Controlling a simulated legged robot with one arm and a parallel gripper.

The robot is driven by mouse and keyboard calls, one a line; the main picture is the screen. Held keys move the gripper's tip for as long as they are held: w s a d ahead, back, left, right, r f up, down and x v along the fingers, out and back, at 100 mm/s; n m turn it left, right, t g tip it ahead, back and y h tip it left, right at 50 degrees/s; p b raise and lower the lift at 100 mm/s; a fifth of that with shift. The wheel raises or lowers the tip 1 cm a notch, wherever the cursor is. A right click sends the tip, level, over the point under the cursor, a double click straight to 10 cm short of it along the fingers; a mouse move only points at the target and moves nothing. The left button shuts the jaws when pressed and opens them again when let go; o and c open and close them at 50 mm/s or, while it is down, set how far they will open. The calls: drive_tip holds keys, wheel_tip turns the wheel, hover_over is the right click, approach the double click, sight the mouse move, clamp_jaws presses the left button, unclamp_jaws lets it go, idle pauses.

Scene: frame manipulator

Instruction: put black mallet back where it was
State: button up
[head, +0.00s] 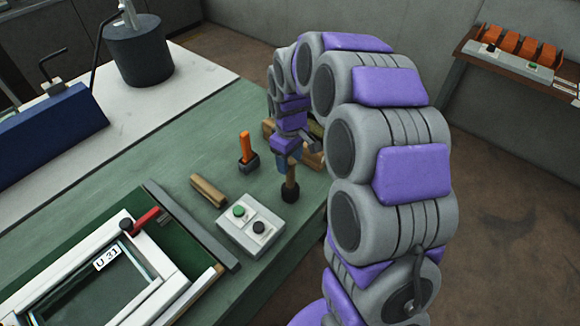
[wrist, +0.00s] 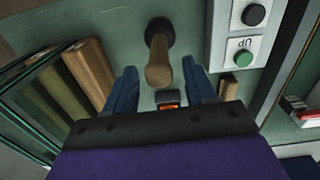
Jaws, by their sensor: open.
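The black mallet (head: 290,194) stands upright on the green table, its black head down and its wooden handle pointing up. In the wrist view the mallet's handle (wrist: 159,72) points toward the camera, with the black head beyond it on the table. My gripper (head: 287,160) is over the mallet, pointing down. Its two blue fingers (wrist: 160,80) are apart, one on each side of the handle's upper end, with visible gaps. The mallet stands free on the table. The gripper hides part of the handle's top in the head view.
A button box (head: 250,226) stands close by the mallet. An orange-handled tool (head: 245,147) in a dark holder and a wooden block (head: 208,190) are to the left. Wooden strips (wrist: 90,72) lie beside the gripper. A white frame (head: 165,291) fills the front left.

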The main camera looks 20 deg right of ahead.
drive_tip(key=r, duration=0.2)
drive_tip(key=d+r, duration=0.1)
drive_tip(key=r, duration=0.2)
drive_tip(key=shift+d+r+p, duration=0.1)
drive_tip(key=shift+r+p, duration=0.05)
drive_tip(key=shift+p, duration=0.25)
drive_tip(key=shift+r, duration=0.3)
drive_tip(key=shift+s+a, duration=0.1)
drive_tip(key=shift+a, duration=0.15)
drive_tip(key=s+r+m+g, duration=0.1)
drive_tip(key=s+r+m, duration=0.3)
drive_tip(key=s, duration=3)
drive_tip(key=m, duration=0.3)
drive_tip(key=shift+m+g, duration=0.3)
drive_tip(key=shift+g, duration=0.1)
drive_tip(key=shift+c, duration=0.5)
